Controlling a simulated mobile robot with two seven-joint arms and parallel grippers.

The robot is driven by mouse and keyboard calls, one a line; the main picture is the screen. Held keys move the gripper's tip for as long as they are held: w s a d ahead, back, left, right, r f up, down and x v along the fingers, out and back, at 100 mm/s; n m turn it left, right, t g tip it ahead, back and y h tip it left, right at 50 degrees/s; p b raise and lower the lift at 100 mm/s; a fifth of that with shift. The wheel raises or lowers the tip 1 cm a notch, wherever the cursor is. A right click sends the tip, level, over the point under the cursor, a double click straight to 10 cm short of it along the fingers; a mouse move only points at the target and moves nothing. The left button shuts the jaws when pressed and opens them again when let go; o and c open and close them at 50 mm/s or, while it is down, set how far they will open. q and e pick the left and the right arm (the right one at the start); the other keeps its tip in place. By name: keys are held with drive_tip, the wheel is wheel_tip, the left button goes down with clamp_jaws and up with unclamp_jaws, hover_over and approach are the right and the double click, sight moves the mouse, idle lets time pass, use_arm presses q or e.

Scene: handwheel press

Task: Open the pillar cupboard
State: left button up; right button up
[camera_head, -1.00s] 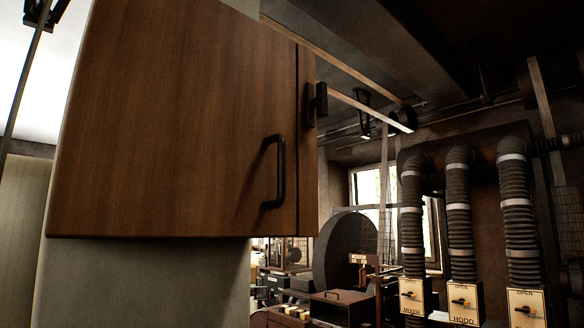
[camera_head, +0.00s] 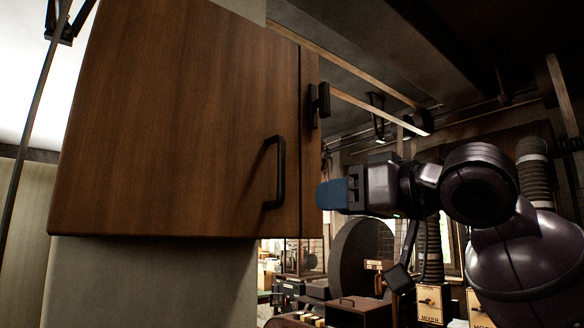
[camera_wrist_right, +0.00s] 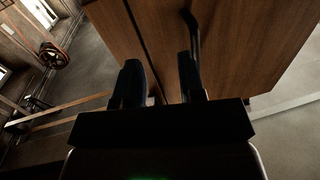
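The pillar cupboard is a brown wooden box with a closed door (camera_head: 180,120) on a pale pillar. Its dark bar handle (camera_head: 277,172) stands upright near the door's right edge. My right gripper (camera_head: 332,195) has come in from the right, level with the handle's lower part and to its right, apart from it. In the right wrist view my right gripper (camera_wrist_right: 160,80) has its two dark fingers spread with nothing between them. There the handle (camera_wrist_right: 194,40) shows just beyond the right-hand finger, and the door (camera_wrist_right: 250,45) fills the right. My left gripper is not in view.
A dark latch-like fitting (camera_head: 318,100) sits on the cupboard's right edge above the handle. Ribbed pipes and switch boxes (camera_head: 432,303) stand at the right, partly behind my arm. Machinery stands below and behind. The space in front of the door looks clear.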

drive_tip(key=n, duration=0.1)
approach(284, 165)
drive_tip(key=shift+g, duration=0.3)
drive_tip(key=p+x, duration=0.2)
drive_tip(key=x, duration=0.8)
drive_tip(key=shift+w+a+r, duration=0.1)
drive_tip(key=shift+w+r, duration=0.05)
drive_tip(key=shift+w, duration=0.2)
clamp_jaws()
